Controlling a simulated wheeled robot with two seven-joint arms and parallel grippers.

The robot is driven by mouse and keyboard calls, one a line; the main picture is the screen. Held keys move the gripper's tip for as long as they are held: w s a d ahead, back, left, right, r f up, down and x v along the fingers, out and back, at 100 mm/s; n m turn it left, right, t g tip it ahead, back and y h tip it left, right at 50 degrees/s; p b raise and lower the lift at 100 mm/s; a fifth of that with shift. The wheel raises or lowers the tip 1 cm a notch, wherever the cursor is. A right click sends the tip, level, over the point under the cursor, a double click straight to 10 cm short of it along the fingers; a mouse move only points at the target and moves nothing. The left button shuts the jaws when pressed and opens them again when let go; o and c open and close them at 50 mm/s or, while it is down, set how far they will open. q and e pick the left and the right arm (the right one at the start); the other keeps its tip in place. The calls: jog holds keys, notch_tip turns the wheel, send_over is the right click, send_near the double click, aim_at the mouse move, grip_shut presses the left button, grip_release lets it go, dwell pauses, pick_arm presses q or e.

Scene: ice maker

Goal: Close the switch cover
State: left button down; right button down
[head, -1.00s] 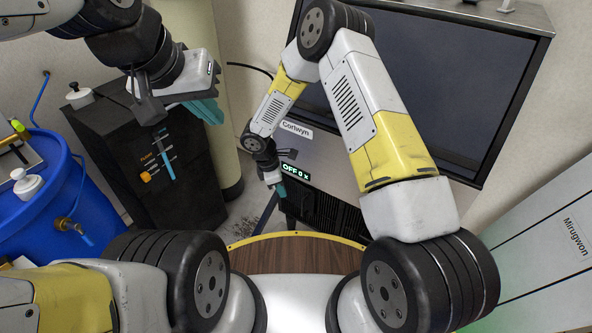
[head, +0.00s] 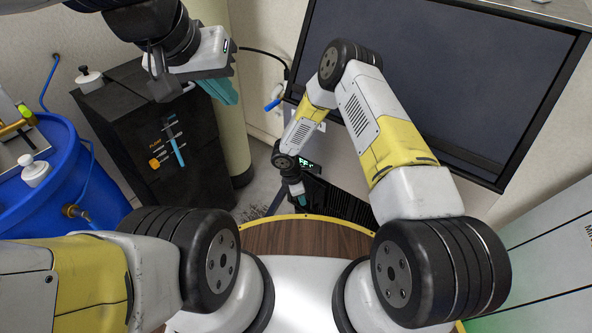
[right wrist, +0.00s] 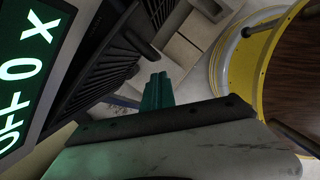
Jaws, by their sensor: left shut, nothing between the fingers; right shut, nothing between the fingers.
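The ice maker (head: 440,80) is the large dark-fronted machine at the upper right of the head view. Its lit green display shows in the right wrist view (right wrist: 25,65), reading OFF 0 x. A white fitting with a blue handle (head: 272,104) is by the machine's left edge; I cannot tell whether it is the switch cover. My right gripper (head: 303,200) is shut and empty, low in front of the machine near the display; its teal fingertips (right wrist: 157,92) show together. My left gripper (head: 222,90) is shut and empty, raised at the upper left.
A black cabinet (head: 135,115) with a blue lever stands at the left. A blue barrel (head: 75,190) with a tap is beside it. A pale column (head: 212,30) rises behind. Pale panels (head: 550,240) stand at the right. My right arm covers part of the machine.

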aim_at(310, 196)
jog(key=shift+w+d, duration=0.15)
jog(key=shift+d, duration=0.45)
jog(key=shift+w+d+n, duration=0.45)
jog(key=shift+d+n, duration=0.25)
jog(key=shift+d, duration=0.1)
